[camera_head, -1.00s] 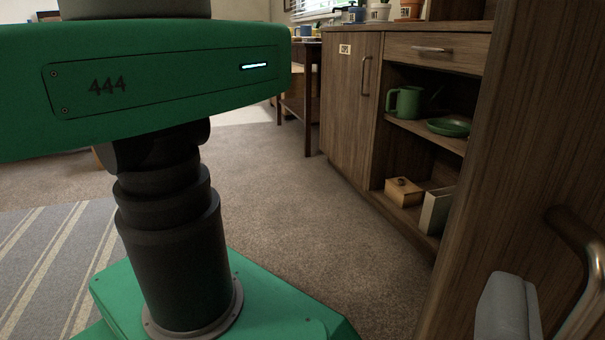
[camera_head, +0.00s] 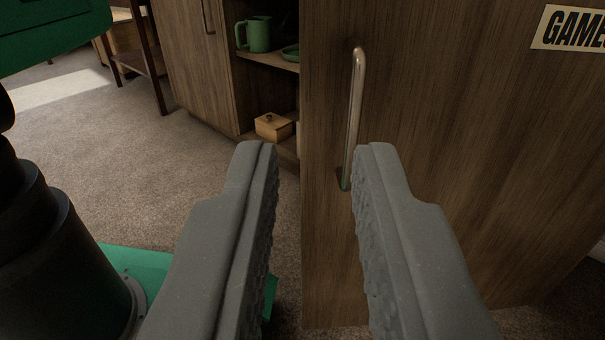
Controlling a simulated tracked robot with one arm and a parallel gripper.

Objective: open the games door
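The games door (camera_head: 450,170) is a brown wooden panel filling the right half of the view. A cream label (camera_head: 570,28) at its upper right reads "GAME", cut off by the frame edge. A vertical metal bar handle (camera_head: 354,115) is fixed near the door's left edge. My gripper (camera_head: 312,165) is open, its two grey fingers wide apart with nothing between them that they grip. The right fingertip appears just right of the handle's lower end. I cannot tell whether it touches the handle.
Left of the door, open shelves (camera_head: 270,62) hold a green mug (camera_head: 256,34), part of a green dish and a small wooden box (camera_head: 272,127). Another cabinet door (camera_head: 190,60) and a dark wooden table leg (camera_head: 152,55) stand further left. Carpet (camera_head: 200,170) lies clear between.

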